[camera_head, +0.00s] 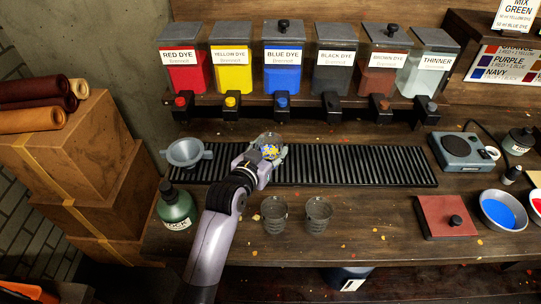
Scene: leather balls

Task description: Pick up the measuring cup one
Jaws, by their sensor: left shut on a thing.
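A clear measuring cup (268,139) is at the left part of the black slatted grate, below the yellow and blue dye taps. Yellow and blue specks show in or through it. My left gripper (270,158) reaches up from the front and is shut on this cup, hiding its lower part. I cannot tell whether the cup touches the grate. Two similar clear cups, one on the left (274,215) and one on the right (318,215), stand upright on the wooden bench in front of the grate. No number is readable on any cup. My right gripper is not in view.
Dye dispensers (283,70) with taps line the back, above the grate (350,166). A grey funnel (186,153) and a green bottle (175,207) stand left of my arm. A scale (462,151), red board (447,216) and blue bowl (502,211) are right.

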